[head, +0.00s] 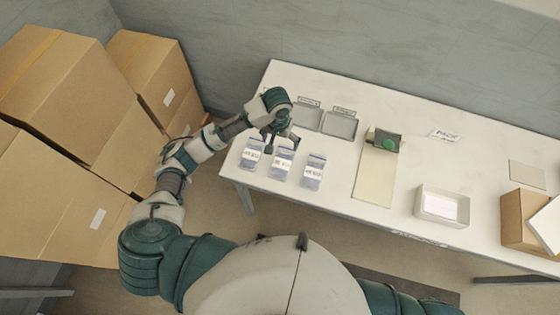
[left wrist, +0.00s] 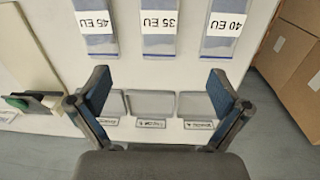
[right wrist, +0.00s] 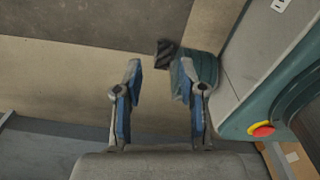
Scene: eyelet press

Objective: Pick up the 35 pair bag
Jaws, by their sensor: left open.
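Three clear bags with white labels lie in a row near the front edge of the white table. The left wrist view shows the labels upside down: the 35 EU bag (left wrist: 160,42) is in the middle, between the 45 EU bag (left wrist: 98,42) and the 40 EU bag (left wrist: 220,45). In the head view the 35 EU bag (head: 281,165) is also the middle one. My left gripper (head: 281,142) is open and empty above the table, just behind that bag. It also shows in the left wrist view (left wrist: 160,82). My right gripper (right wrist: 159,70) is open and empty, away from the bags.
Shallow grey trays (head: 340,125) stand behind the bags. Right of them are a press with a green part (head: 388,142) on a pale mat (head: 374,178), a white box (head: 441,206) and a cardboard box (head: 520,222). Large cartons (head: 95,90) stand left of the table.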

